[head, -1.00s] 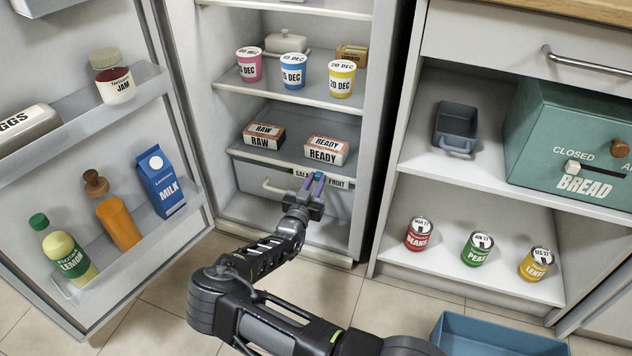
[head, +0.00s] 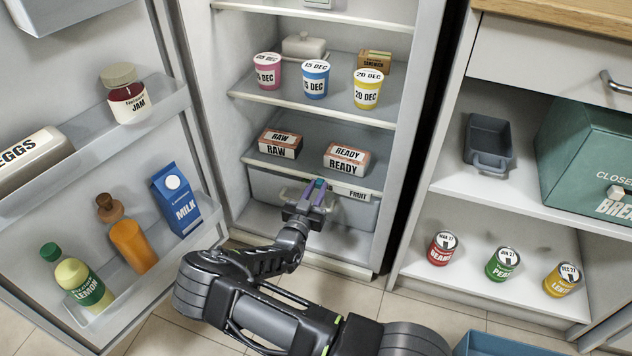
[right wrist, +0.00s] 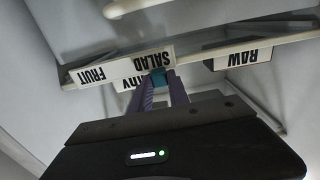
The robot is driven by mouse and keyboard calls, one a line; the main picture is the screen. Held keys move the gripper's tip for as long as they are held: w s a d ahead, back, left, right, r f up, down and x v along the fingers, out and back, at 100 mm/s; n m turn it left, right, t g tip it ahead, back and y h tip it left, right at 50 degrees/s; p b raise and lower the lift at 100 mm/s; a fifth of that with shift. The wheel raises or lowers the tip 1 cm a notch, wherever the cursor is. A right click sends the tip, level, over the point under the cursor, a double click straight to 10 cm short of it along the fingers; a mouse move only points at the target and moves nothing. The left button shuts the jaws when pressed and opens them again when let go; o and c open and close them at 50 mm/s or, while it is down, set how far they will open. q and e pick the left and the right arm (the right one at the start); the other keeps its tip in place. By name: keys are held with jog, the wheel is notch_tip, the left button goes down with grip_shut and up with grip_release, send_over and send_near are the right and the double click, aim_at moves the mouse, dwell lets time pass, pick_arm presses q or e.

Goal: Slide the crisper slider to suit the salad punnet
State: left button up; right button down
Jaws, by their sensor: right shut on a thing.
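The crisper drawer (head: 352,214) is at the bottom of the open fridge. A white strip above its front reads FRUIT (head: 358,195) at the right; in the right wrist view the strip (right wrist: 118,70) shows SALAD and FRUIT upside down. The teal crisper slider (right wrist: 158,77) is at the SALAD end, between my purple fingertips. My right gripper (head: 317,190) is shut on it and hides the SALAD word in the head view. I cannot make out a salad punnet. My left gripper is not in view.
RAW (head: 280,143) and READY (head: 346,159) boxes sit on the shelf just above the drawer. Dated pots stand one shelf higher. The open fridge door at left holds milk (head: 176,198) and bottles. A cupboard with tins and a bread bin (head: 590,150) stands at right.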

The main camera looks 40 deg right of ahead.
jog(key=shift+w+a, duration=0.2)
jog(key=c, duration=1.2)
grip_release()
jog(key=shift+c, duration=0.2)
jog(key=p+v, duration=0.2)
jog(key=v, duration=0.5)
jog(key=shift+s+a+p, duration=0.25)
jog(key=shift+a+p, duration=0.05)
jog(key=shift+p, duration=0.05)
